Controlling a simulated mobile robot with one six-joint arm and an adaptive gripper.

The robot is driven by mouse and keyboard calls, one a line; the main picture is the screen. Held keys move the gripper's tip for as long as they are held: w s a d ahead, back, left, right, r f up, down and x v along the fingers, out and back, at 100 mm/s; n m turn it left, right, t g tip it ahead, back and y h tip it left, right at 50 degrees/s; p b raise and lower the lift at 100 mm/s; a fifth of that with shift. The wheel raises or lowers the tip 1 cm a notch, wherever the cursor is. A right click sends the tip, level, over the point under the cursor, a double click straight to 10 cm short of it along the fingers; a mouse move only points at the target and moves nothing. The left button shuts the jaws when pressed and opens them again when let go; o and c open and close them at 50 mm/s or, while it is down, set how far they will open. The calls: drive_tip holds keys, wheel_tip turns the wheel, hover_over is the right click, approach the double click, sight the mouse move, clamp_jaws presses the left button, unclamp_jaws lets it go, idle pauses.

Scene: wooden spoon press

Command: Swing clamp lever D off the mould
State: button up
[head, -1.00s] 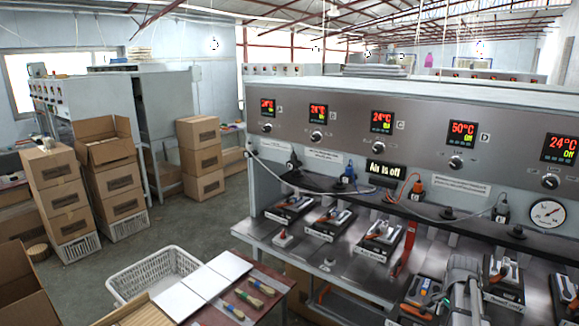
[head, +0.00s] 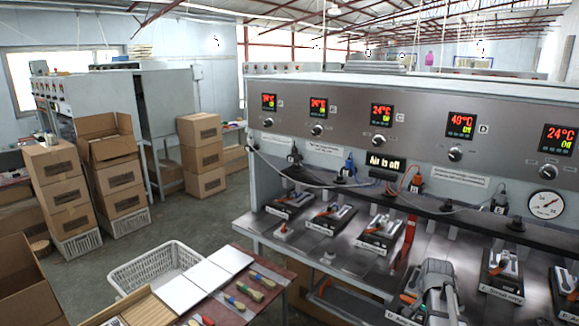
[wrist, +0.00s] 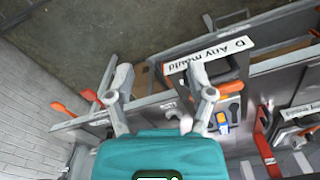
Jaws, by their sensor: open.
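The press station marked "D Any mould" (wrist: 222,55) shows in the wrist view, right of centre. Its clamp (wrist: 230,88) has an orange part, with a small blue piece below it. The right finger of my gripper (wrist: 160,88) is close beside this clamp; I cannot tell whether it touches. The gripper is open, with a wide gap between its fingers and nothing held. In the head view, my arm covers most of station D, leaving a little orange (head: 407,298) at its left. The lever's exact angle is hidden.
A red upright bracket (head: 406,240) stands left of station D. Station C's mould (head: 379,233) is beyond it, and another mould (head: 502,273) stands to the right. Orange-tipped bars (wrist: 62,108) show at the wrist view's left. A white basket (head: 155,268) and a spoon table are left.

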drive_tip(key=s+a+f+n+b, duration=0.2)
drive_tip(key=s+a+n, duration=0.1)
drive_tip(key=a, duration=0.4)
drive_tip(key=s+a+f+n+b, duration=0.2)
drive_tip(key=s+a+f+n, duration=0.1)
drive_tip(key=a, duration=0.5)
drive_tip(key=s+a+f+n+b, duration=0.2)
drive_tip(key=s+a+n+b, duration=0.1)
drive_tip(key=a+n, duration=0.2)
drive_tip(key=shift+a+f+n, duration=0.3)
drive_tip(key=shift+a+f, duration=0.05)
drive_tip(key=shift+a, duration=0.9)
